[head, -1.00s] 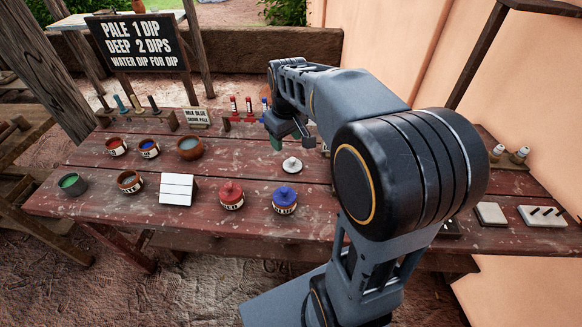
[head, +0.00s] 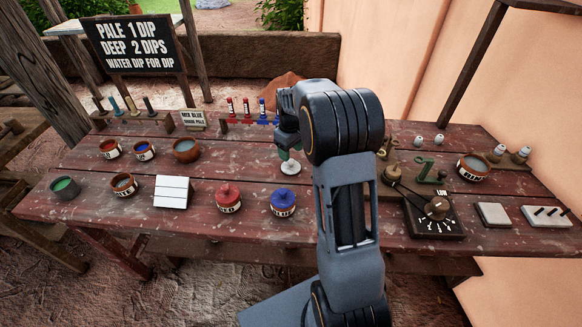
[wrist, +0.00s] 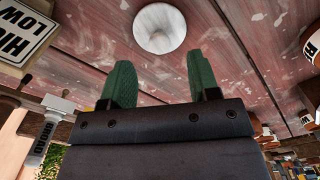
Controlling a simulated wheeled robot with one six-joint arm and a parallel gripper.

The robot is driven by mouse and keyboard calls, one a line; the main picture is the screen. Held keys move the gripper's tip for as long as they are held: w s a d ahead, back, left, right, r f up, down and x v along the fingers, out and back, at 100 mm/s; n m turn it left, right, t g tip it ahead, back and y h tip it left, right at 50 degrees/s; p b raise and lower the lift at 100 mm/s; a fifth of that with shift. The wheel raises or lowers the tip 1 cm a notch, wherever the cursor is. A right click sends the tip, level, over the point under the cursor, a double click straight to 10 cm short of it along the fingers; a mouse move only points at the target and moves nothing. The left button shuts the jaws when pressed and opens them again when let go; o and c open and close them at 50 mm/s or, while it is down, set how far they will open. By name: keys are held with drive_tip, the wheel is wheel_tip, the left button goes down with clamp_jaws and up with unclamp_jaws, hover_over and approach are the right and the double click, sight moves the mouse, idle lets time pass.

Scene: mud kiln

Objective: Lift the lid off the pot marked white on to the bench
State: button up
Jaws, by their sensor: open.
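A round white lid with a small knob (head: 291,168) lies flat on the bench (head: 240,172) near its middle. In the wrist view the lid (wrist: 160,28) is just beyond my fingertips, centred between them and apart from them. My gripper (wrist: 158,82) is open and empty, with green fingers. In the head view my gripper (head: 284,154) is beside the far edge of the lid, mostly hidden by my arm. An open pot with a label (head: 474,168) stands at the right of the bench; its lettering is too small to read for certain.
A red lidded pot (head: 228,198) and a blue lidded pot (head: 284,202) stand at the front. A dial box (head: 434,215) and brass fittings (head: 391,172) are right of my arm. Bare bench lies left of the lid.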

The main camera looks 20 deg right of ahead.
sight(291, 160)
drive_tip(key=shift+f, duration=2.7)
drive_tip(key=shift+c, duration=0.2)
drive_tip(key=c, duration=1)
drive_tip(key=shift+r, duration=0.15)
drive_tip(key=shift+r, duration=0.6)
drive_tip(key=a+r, duration=0.4)
drive_tip(key=s+a+r, duration=0.1)
drive_tip(key=a+r, duration=0.2)
drive_tip(key=a, duration=0.2)
drive_tip(key=a+r, duration=0.4)
drive_tip(key=a, duration=0.1)
drive_tip(key=shift+s+r, duration=0.15)
drive_tip(key=shift+r, duration=0.15)
